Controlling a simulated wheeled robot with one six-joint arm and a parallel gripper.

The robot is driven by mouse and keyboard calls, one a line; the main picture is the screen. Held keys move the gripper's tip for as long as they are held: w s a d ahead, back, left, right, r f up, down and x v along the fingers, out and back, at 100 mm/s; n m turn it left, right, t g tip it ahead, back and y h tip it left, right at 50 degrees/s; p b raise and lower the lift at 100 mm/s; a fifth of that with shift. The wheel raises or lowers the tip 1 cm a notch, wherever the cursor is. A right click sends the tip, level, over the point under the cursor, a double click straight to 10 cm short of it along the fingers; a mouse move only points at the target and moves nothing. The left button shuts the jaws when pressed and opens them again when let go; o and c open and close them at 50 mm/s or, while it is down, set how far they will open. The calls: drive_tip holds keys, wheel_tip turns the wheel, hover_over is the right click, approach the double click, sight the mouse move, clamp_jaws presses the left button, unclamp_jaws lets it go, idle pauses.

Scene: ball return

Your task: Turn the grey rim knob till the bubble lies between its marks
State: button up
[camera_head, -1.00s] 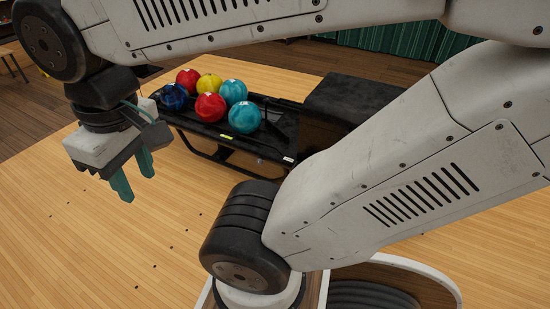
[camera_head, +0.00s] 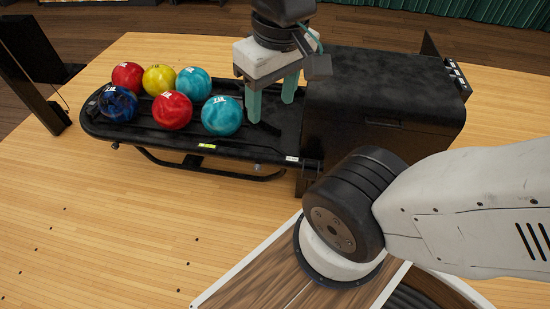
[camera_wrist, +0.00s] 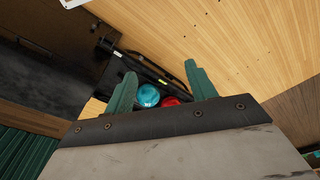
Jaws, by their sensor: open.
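A small yellow-green strip (camera_head: 207,146), which looks like the bubble level, sits on the front rim of the black ball rack (camera_head: 165,143). Its bubble and marks are too small to read. I cannot make out the grey rim knob in either view. My gripper (camera_head: 270,108) is open and empty, fingers pointing down, over the right part of the rack beside the near teal ball (camera_head: 222,116). In the wrist view my gripper's fingers (camera_wrist: 160,72) are spread, with the rack and balls beyond them.
Several balls, including a red ball (camera_head: 172,110) and a yellow ball (camera_head: 159,79), lie on the rack's left part. A black hooded housing (camera_head: 385,85) stands right of my gripper. A white label (camera_head: 292,159) is on the front rim. The wooden floor (camera_head: 110,215) in front is clear.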

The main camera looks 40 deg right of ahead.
drive_tip(key=w+a+f+m+t+y, duration=0.15)
drive_tip(key=w+f, duration=0.25)
drive_tip(key=w, duration=1)
drive_tip(key=w+a+f+m+t, duration=0.1)
drive_tip(key=w+f+t, duration=0.15)
drive_tip(key=w, duration=1.15)
drive_tip(key=w+d+f+m+t+h, duration=0.2)
drive_tip(key=w+f+m, duration=0.1)
drive_tip(key=w+f, duration=1.4)
drive_tip(key=w+d+f+m+h, duration=0.1)
drive_tip(key=d+f, duration=0.1)
drive_tip(key=f, duration=0.6)
drive_tip(key=w+d+f+m+h, duration=0.1)
drive_tip(key=w+f, duration=0.1)
drive_tip(key=f, duration=0.5)
drive_tip(key=m+h, duration=0.2)
drive_tip(key=h, duration=0.7)
approach(257, 170)
drive_tip(key=x, duration=0.9)
drive_tip(key=shift+w+d+r, duration=0.1)
drive_tip(key=shift+w+d, duration=0.05)
drive_tip(key=c, duration=1)
